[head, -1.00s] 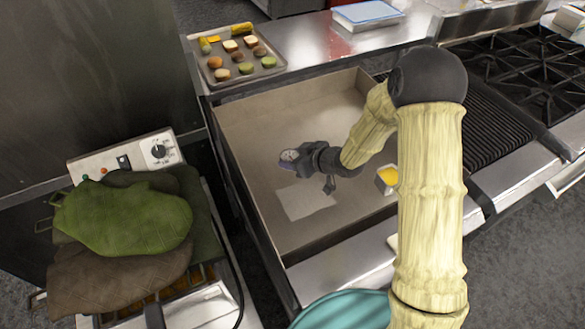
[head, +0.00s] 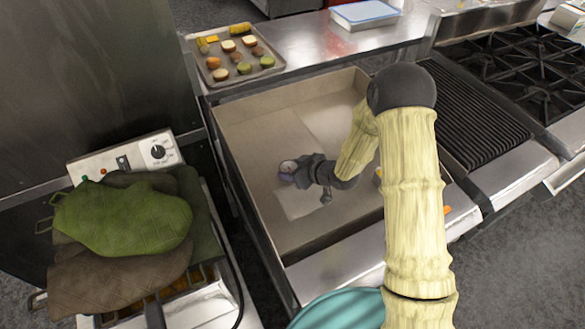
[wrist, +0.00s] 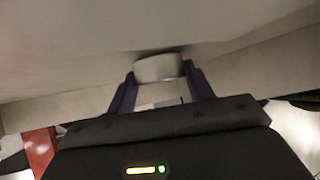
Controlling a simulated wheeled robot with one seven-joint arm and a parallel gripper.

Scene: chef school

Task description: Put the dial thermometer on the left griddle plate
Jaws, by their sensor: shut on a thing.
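The dial thermometer (head: 288,167) is a small round piece with a pale face. My gripper (head: 295,172) is shut on it, over the left part of the flat, walled griddle plate (head: 255,125). In the wrist view the thermometer (wrist: 158,68) shows as a short pale cylinder between the two dark fingertips, very close to a pale surface. I cannot tell whether it touches the plate. My arm hides the right part of the plate.
A tray (head: 212,82) with several food pieces sits on the steel counter behind the plate. A ribbed grill (head: 470,115) and burners (head: 520,70) stand to the right. Green mitts (head: 125,220) lie at the left. The plate's raised walls border its open floor.

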